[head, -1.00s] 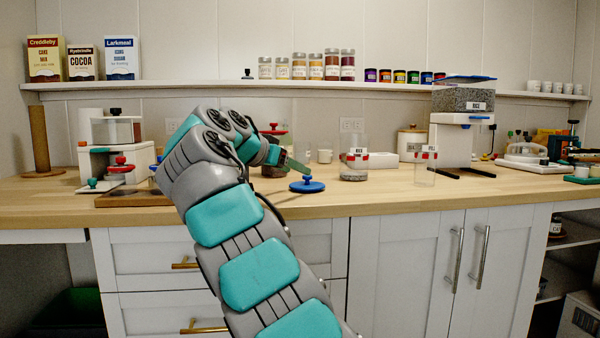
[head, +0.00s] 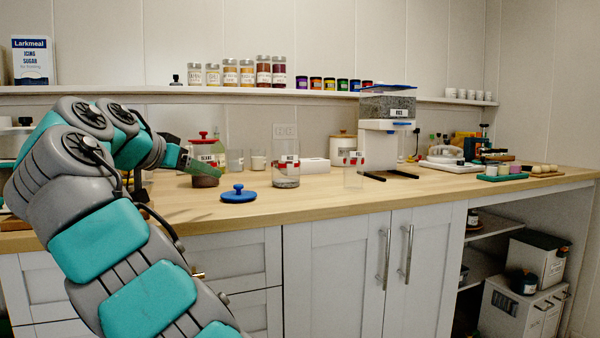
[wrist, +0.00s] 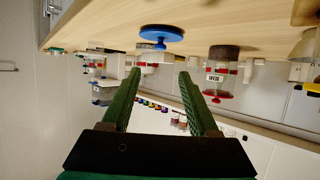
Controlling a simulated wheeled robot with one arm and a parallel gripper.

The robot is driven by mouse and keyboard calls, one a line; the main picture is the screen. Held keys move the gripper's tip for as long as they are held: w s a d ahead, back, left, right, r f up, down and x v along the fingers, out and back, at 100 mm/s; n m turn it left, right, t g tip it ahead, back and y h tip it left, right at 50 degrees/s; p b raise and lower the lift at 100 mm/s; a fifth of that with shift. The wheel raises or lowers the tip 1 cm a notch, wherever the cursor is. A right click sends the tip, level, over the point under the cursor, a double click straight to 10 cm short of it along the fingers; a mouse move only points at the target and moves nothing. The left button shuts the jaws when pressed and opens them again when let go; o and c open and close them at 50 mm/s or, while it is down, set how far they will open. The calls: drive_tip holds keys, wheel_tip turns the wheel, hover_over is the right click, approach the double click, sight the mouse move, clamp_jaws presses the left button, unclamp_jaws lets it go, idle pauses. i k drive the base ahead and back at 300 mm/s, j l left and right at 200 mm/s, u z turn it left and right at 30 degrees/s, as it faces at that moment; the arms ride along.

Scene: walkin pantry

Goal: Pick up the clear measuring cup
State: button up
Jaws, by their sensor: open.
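A clear, see-through cup (head: 353,178) stands upright on the counter, in front and left of the rice dispenser. Its outline is faint, and red and white show on or through it. I cannot pick it out surely in the upside-down wrist view. My gripper (head: 205,165) is at the left over the counter, well left of the cup and apart from it. Its two green fingers are spread and empty in the wrist view (wrist: 157,73). In the head view its fingers overlap the red-lidded jar, partly hiding it.
A blue lid (head: 239,194) lies near the counter's front edge. The rice dispenser (head: 388,138) is behind the cup. Bare wood (head: 310,202) lies along the front.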

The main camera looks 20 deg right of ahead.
sight(354, 162)
drive_tip(key=l, duration=1.55)
